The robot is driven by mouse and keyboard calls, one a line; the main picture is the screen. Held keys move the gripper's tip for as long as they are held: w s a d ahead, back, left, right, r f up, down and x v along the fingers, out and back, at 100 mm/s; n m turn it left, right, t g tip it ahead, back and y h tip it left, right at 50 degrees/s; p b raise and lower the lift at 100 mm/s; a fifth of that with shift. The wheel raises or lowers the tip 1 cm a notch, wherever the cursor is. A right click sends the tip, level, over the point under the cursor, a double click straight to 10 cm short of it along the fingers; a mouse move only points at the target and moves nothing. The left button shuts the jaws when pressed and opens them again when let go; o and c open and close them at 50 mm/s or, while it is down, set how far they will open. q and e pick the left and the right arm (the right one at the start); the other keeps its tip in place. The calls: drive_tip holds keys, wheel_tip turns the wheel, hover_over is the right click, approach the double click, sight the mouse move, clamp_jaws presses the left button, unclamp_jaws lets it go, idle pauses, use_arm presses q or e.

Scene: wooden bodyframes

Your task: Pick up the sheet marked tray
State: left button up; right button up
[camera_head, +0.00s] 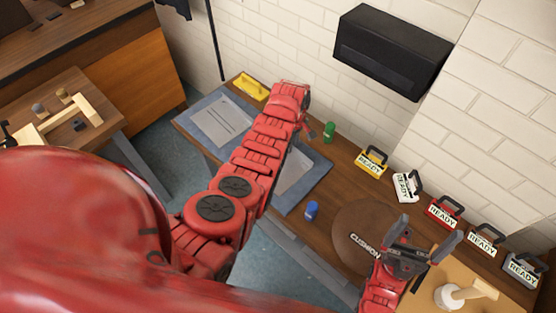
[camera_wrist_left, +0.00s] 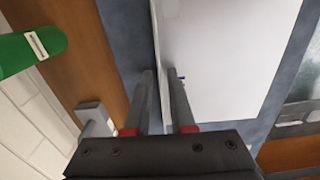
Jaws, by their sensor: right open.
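Two white sheets lie on blue-grey mats on the wooden bench. The left sheet (camera_head: 218,119) carries lines of print too small to read. The right sheet (camera_head: 297,172) is partly hidden by my left arm; I cannot read a mark on it. A white sheet (camera_wrist_left: 230,60) on a blue-grey mat (camera_wrist_left: 119,38) fills much of the left wrist view. My right gripper (camera_head: 416,238) is open and empty, above the bench near the round brown cushion (camera_head: 350,225).
A green cylinder (camera_head: 329,131) stands behind the right mat; it also shows in the left wrist view (camera_wrist_left: 28,52). A blue cylinder (camera_head: 312,210) stands in front. A yellow object (camera_head: 250,87) and several READY signs (camera_head: 444,212) line the back. A black box (camera_head: 393,50) hangs on the wall.

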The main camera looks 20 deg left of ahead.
use_arm(q)
clamp_jaws()
idle(1.1)
